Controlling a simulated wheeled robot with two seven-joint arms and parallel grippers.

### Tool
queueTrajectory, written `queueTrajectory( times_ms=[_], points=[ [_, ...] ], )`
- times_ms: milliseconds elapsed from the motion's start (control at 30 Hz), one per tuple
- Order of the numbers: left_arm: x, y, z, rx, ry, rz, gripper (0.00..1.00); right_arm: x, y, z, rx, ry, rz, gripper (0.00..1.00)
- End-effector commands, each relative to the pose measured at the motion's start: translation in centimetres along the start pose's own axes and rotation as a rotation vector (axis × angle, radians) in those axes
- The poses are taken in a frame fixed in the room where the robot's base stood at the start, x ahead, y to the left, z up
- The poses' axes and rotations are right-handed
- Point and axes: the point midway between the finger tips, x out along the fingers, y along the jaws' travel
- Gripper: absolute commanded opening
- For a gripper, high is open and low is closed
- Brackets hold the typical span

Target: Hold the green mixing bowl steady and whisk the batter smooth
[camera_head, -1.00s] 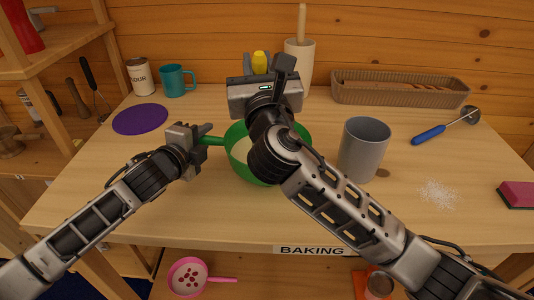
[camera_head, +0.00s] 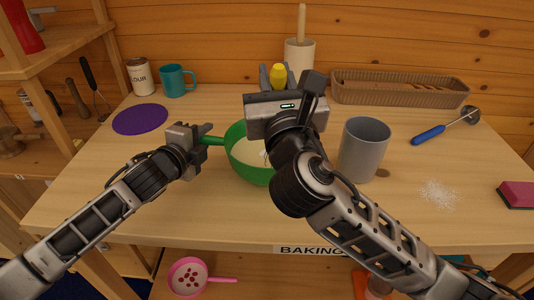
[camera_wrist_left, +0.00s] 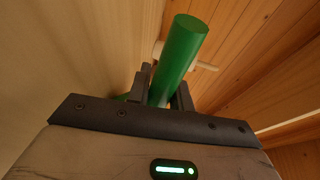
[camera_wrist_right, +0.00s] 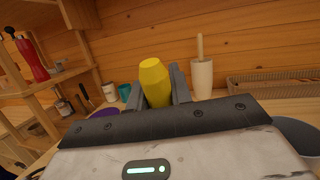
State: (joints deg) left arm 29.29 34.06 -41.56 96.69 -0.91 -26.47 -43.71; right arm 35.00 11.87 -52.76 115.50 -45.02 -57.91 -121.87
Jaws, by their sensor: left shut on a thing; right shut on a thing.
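The green mixing bowl (camera_head: 238,158) stands on the table with pale batter (camera_head: 250,152) inside. My left gripper (camera_head: 205,138) is shut on the bowl's green handle (camera_head: 213,141), at the bowl's left side. The handle fills the jaws in the left wrist view (camera_wrist_left: 178,60). My right gripper (camera_head: 277,82) is above the bowl's right side, shut on the yellow handle (camera_head: 278,72) of the whisk. That yellow handle stands between the fingers in the right wrist view (camera_wrist_right: 155,82). My right arm hides much of the bowl; a bit of thin wire shows at the batter.
A grey cup (camera_head: 364,150) stands close right of the bowl. Behind are a rolling pin in a cream crock (camera_head: 299,55) and a long basket (camera_head: 398,88). A teal mug (camera_head: 173,82), flour tin (camera_head: 141,76) and purple disc (camera_head: 140,120) are at back left. Spilled white powder (camera_head: 437,194) lies right.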

Motion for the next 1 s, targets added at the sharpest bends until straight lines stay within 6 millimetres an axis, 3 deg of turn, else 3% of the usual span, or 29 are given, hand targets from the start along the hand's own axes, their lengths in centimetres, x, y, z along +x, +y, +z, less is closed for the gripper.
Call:
queueTrajectory(
  times_ms=[167, 333, 1000],
  points=[
    [0.0, -0.3, 0.0, -0.004, 0.002, -0.006, 0.0, 1.2, -1.3, -0.2, -0.004, -0.003, -0.001, 0.0],
    [0.0, -0.3, 0.0, -0.004, 0.002, -0.006, 0.0, 1.3, -1.2, 0.2, 0.0, -0.005, 0.0, 0.0],
    [0.0, -0.3, 0.0, -0.004, 0.002, -0.006, 0.0, 2.6, -1.4, 5.4, 0.001, -0.006, 0.001, 0.0]
  ],
)
